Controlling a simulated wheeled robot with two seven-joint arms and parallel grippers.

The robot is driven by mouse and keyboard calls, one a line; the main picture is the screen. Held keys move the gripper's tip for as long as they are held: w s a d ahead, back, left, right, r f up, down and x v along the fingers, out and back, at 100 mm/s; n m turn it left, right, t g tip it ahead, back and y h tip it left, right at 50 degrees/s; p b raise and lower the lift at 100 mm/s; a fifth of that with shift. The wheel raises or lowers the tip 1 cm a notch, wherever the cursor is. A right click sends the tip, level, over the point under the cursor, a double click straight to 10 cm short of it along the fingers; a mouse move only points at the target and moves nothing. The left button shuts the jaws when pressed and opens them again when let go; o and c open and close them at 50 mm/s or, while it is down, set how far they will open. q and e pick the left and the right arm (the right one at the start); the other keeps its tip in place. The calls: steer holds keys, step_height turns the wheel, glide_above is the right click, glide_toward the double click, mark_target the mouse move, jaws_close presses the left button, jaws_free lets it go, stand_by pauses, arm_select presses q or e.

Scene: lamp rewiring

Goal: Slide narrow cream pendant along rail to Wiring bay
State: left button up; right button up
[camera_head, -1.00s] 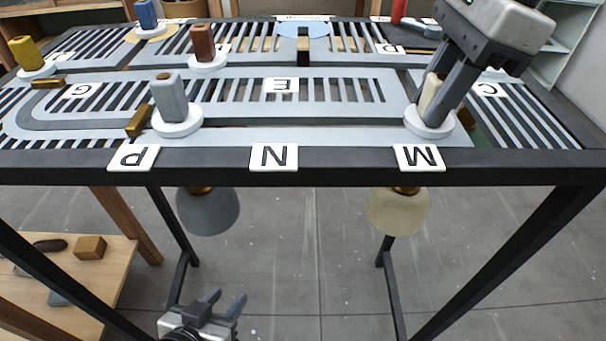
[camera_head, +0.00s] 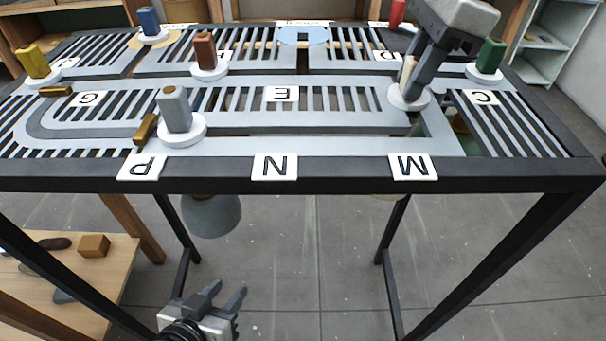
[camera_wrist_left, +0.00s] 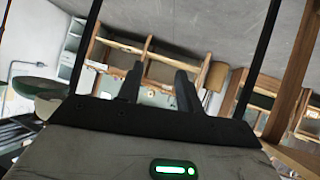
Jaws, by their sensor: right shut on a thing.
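The cream pendant's handle (camera_head: 406,72) stands upright on a white disc (camera_head: 402,103) on the rail plate, beyond the M label. My right gripper (camera_head: 412,85) is shut on this handle. Only a sliver of the cream shade (camera_head: 388,196) shows below the table's front edge; the rest is hidden. My left gripper (camera_head: 223,296) is open and empty, low in front of the table; its spread fingers also show in the left wrist view (camera_wrist_left: 159,85). I cannot tell which label marks the Wiring bay.
A grey handle (camera_head: 174,108) stands near P, with its grey shade (camera_head: 211,214) hanging below. Brown (camera_head: 205,50), green (camera_head: 490,56), blue (camera_head: 149,21) and yellow (camera_head: 32,60) handles stand elsewhere. A brass block (camera_head: 145,129) lies beside the grey handle. The slot towards E looks clear.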

steer(key=shift+w+f+p, duration=0.1)
steer(key=shift+w+p, duration=0.3)
steer(key=shift+w, duration=0.5)
steer(key=w+p, duration=0.2)
steer(key=w, duration=0.1)
steer(key=shift+w, duration=0.15)
arm_select(q)
steer(key=shift+s+a+r+m+g+p, duration=0.3)
steer(key=shift+a+r+p, duration=0.1)
steer(key=shift+r, duration=0.1)
arm_select(e)
steer(key=shift+w+f, duration=0.15)
steer(key=shift+w, duration=0.8)
